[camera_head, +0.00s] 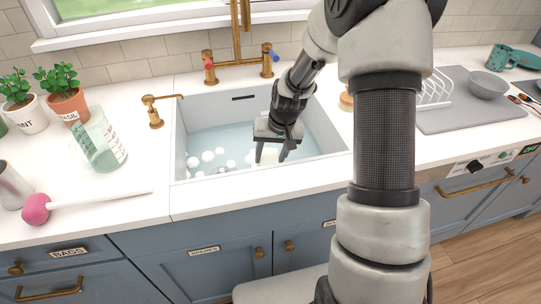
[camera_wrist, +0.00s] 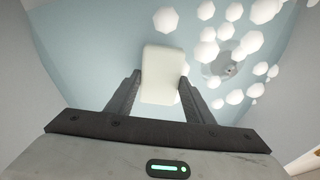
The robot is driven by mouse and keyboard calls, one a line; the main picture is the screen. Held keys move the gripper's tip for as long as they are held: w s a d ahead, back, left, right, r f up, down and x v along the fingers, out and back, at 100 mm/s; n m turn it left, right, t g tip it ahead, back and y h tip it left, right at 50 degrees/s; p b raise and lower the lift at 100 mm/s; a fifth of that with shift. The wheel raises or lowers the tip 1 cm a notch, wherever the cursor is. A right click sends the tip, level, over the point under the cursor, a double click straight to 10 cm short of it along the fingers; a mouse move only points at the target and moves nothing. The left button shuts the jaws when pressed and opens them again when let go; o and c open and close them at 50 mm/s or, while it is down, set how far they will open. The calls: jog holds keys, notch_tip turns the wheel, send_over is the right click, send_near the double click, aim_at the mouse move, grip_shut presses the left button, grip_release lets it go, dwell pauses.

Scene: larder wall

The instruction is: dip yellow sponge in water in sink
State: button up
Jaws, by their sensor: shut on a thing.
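My gripper (camera_head: 271,154), also in the wrist view (camera_wrist: 160,80), reaches down into the white sink (camera_head: 180,145). Its two dark fingers are shut on a pale, cream-white block with rounded corners (camera_wrist: 162,66), which seems to be the sponge; it looks hardly yellow here. The block also shows between the fingers in the head view (camera_head: 269,157). Pale blue water (camera_head: 232,138) lies in the sink, with several white foam balls (camera_head: 208,156) on the left side. I cannot tell whether the block touches the water. A round drain (camera_wrist: 229,70) shows beside it.
A brass tap (camera_head: 238,50) stands behind the sink, a soap dispenser (camera_head: 154,112) at its left corner. A dish rack (camera_head: 435,90) and grey bowl (camera_head: 487,84) are right.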

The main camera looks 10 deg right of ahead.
aim_at(270, 160)
jog(key=w+a+p+v, duration=0.1)
jog(key=w+p+v, duration=0.1)
jog(key=p+v, duration=0.4)
jog(key=w+a+r+p+v, duration=0.1)
jog(key=w+p+v, duration=0.1)
jog(key=p+v, duration=0.5)
jog(key=v, duration=0.6)
jog(key=shift+a+r, duration=0.2)
jog(key=shift+r, duration=0.1)
